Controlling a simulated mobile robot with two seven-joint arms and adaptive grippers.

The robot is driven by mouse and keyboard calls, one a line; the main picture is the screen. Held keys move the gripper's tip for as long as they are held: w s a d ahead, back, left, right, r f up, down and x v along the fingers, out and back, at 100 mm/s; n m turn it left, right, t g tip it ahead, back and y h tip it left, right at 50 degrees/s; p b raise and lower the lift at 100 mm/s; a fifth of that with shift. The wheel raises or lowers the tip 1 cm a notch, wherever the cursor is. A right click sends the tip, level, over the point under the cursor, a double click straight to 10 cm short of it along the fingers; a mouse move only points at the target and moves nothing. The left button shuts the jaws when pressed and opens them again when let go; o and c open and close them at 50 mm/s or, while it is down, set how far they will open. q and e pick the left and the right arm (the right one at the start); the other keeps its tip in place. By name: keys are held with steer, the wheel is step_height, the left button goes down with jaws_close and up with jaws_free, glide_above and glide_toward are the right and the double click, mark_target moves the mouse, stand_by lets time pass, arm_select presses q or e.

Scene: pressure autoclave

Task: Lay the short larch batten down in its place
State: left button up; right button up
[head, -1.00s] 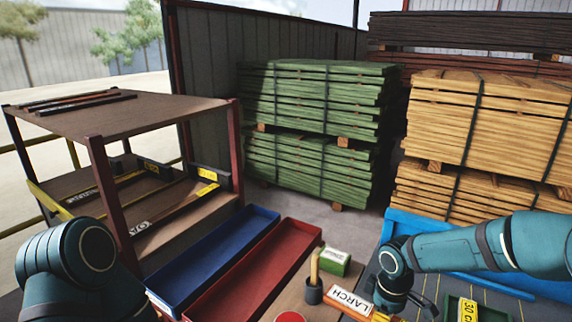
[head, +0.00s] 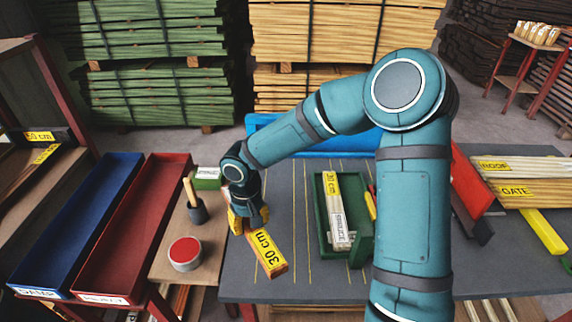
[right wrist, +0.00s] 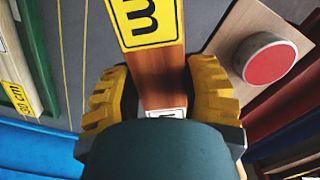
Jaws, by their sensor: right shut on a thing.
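The short larch batten (head: 267,257) is orange-brown with a yellow "30 cm" label. My right gripper (head: 246,222) is shut on one end of it, over the left part of the grey bench top (head: 300,270). I cannot tell whether the batten touches the bench. In the right wrist view the batten (right wrist: 162,75) runs between the yellow fingers of the gripper (right wrist: 160,88), with part of a white label near the palm. My left gripper is not in view.
A green tray (head: 358,245) holding pale labelled "30 cm" battens (head: 333,200) stands right of the gripper. A red tin (head: 185,252), a pot with a wooden handle (head: 196,210) and a small green box (head: 207,178) stand left. Blue (head: 68,235) and red troughs (head: 143,220) lie farther left.

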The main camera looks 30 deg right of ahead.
steer(key=w+d+n+p, duration=0.1)
steer(key=d+n+p, duration=0.1)
steer(key=d+n, duration=0.6)
steer(key=r+n+p, duration=0.1)
steer(key=n+p, duration=0.5)
steer(key=n, duration=1.6)
glide_above(356, 210)
step_height(356, 210, down, 9)
steer(key=shift+w+f+b, duration=0.1)
steer(key=shift+f+b, duration=0.1)
steer(key=shift+b, duration=0.9)
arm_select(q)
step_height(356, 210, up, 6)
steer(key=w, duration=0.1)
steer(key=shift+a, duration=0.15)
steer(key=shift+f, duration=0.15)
arm_select(e)
steer(key=shift+f, duration=0.2)
